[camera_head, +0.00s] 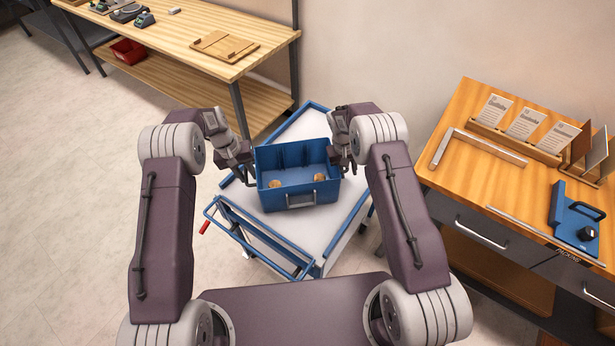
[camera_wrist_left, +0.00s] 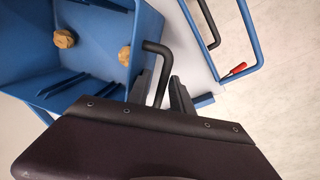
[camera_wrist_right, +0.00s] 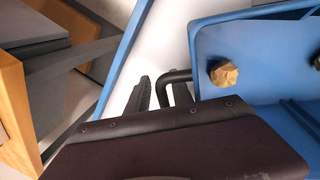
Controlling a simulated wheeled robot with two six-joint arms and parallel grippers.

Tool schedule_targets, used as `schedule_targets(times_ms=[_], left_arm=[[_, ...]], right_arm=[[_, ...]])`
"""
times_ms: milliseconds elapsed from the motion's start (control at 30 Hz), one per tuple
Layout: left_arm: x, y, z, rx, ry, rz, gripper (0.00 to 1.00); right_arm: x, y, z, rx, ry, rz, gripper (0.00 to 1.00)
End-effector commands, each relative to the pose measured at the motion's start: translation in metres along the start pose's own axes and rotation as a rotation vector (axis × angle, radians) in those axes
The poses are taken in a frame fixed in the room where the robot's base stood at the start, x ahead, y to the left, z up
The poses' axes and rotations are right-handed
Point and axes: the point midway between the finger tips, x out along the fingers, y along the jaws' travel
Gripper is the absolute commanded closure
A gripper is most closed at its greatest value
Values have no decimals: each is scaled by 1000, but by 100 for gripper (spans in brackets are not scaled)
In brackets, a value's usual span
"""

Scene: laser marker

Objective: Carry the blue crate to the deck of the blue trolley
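The blue crate (camera_head: 300,197), an open box with a pale front handle, stands level over the deck (camera_head: 310,230) of the blue trolley (camera_head: 323,270). I cannot tell for sure whether its base touches the deck. My left gripper (camera_head: 246,165) is at the crate's left side; in the left wrist view its fingers (camera_wrist_left: 162,92) stand apart around a black bar handle (camera_wrist_left: 158,70). My right gripper (camera_head: 346,160) is at the right side; one finger (camera_wrist_right: 140,95) shows with a gap to the black handle (camera_wrist_right: 178,78).
Several brownish lumps (camera_wrist_left: 64,37) lie in the crate. A wooden bench (camera_head: 180,40) stands at the back left with a red bin (camera_head: 128,52) below. A wooden desk (camera_head: 450,165) stands close on the right. Open floor (camera_head: 60,200) lies to the left.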

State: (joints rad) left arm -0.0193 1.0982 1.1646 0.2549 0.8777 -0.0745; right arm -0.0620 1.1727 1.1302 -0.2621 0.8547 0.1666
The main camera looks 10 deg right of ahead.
Motion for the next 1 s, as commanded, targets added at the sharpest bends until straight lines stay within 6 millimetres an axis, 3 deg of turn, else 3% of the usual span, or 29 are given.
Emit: schedule_targets(times_ms=[167,400,600,833,1000], left_arm=[[-9,2,-1,0,3,3,68],[-53,2,-1,0,5,3,68],[-76,0,-1,-1,1,1,68],[-80,0,0,0,0,0,68],[-80,0,0,0,0,0,68]], right_arm=[[-1,-1,0,-1,1,-1,68],[-1,-1,0,-1,1,-1,68],[0,-1,0,-1,1,-1,68],[-3,0,0,-1,1,0,68],[-36,-1,-2,-1,6,0,68]])
